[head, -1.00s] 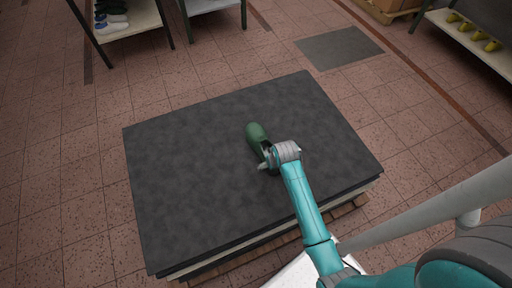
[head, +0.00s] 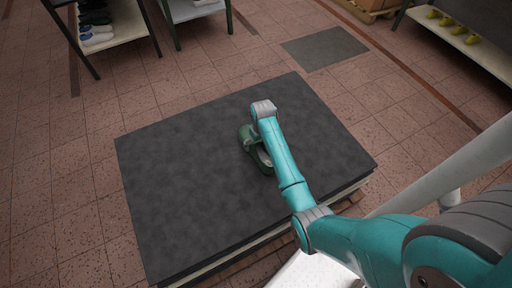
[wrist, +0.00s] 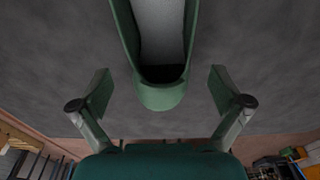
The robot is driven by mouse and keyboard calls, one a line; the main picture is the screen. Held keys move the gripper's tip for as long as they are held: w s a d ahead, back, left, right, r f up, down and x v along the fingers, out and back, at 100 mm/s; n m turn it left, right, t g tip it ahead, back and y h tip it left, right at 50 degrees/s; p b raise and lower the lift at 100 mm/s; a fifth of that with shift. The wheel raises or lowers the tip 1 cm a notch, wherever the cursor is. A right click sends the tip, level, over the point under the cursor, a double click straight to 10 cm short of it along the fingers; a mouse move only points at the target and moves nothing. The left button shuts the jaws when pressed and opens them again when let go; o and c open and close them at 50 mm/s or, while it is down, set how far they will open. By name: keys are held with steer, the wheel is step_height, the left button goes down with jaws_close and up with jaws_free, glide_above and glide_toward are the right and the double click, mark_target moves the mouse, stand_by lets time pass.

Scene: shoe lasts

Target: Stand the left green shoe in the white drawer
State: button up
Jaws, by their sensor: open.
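The green shoe (head: 246,134) lies on the dark slab (head: 185,175), partly hidden behind my arm in the head view. In the wrist view one rounded end of the shoe (wrist: 162,97) and its pale, hollow inside show between my fingers. My gripper (wrist: 160,93) is open, with one finger on each side of the shoe and a gap on both sides. In the head view my wrist is above the shoe and hides the fingers. A plain white surface (head: 312,272) shows at the bottom edge; I cannot tell whether it is the white drawer.
The slab's top is otherwise bare and rests on a wooden pallet. A shelf with shoes (head: 96,38) stands at the back left, and one with yellow shoes (head: 455,28) at the back right. A grey mat (head: 325,47) lies on the tiled floor.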

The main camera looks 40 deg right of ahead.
steer(key=shift+w+d+f, duration=0.1)
steer(key=shift+w+f, duration=0.15)
steer(key=shift+f, duration=0.7)
steer(key=shift+w+a+f, duration=0.1)
steer(key=shift+w+f, duration=0.1)
steer(key=shift+f, duration=0.8)
steer(key=shift+w+d+f, duration=0.1)
steer(key=shift+w+f, duration=0.15)
steer(key=shift+f, duration=0.7)
steer(key=shift+r, duration=0.1)
steer(key=c, duration=1.6)
